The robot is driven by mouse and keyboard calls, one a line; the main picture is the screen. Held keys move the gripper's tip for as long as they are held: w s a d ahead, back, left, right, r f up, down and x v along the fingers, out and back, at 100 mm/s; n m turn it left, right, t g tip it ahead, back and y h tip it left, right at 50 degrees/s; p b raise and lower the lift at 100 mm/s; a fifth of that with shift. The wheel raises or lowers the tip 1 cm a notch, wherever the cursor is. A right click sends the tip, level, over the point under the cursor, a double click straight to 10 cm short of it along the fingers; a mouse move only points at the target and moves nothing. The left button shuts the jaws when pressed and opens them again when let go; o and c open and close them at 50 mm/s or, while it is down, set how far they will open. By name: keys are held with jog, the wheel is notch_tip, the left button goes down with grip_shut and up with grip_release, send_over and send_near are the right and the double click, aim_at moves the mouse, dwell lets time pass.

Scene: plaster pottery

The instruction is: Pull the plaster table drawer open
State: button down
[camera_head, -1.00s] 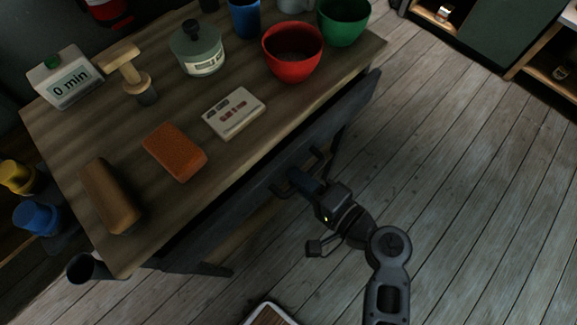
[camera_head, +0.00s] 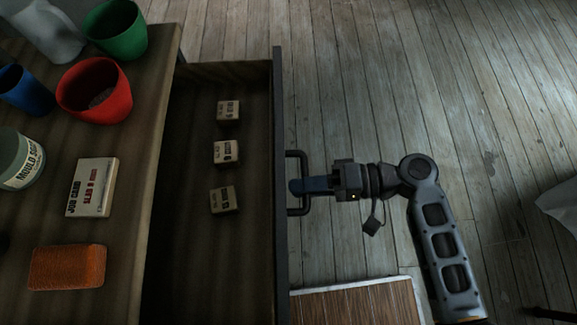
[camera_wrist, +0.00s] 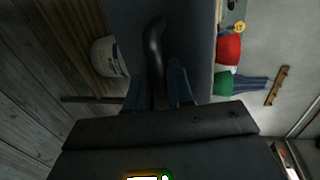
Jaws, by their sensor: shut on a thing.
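The plaster table drawer (camera_head: 193,250) stands well out from the table in the head view, its dark inside showing. Several small labelled boxes lie in it, among them a middle one (camera_head: 225,152). The drawer's dark front panel (camera_head: 280,110) carries a dark bar handle (camera_head: 303,157). My gripper (camera_head: 303,186) is shut on the handle from the right. In the wrist view the handle (camera_wrist: 155,50) runs between the two blue fingers of my gripper (camera_wrist: 160,88).
The table top (camera_head: 120,220) holds a red bowl (camera_head: 95,92), a green bowl (camera_head: 117,30), a blue cup (camera_head: 24,90), a job card (camera_head: 91,187) and an orange sponge (camera_head: 67,267). A framed wooden board (camera_head: 355,302) lies on the floor below my arm. Floor at the upper right is clear.

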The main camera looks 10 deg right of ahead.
jog(key=shift+d, duration=0.2)
jog(key=c, duration=1.2)
grip_release()
jog(key=shift+o, duration=0.2)
jog(key=v, duration=0.7)
jog(key=shift+d+b, duration=0.4)
jog(key=shift+s+r, duration=0.1)
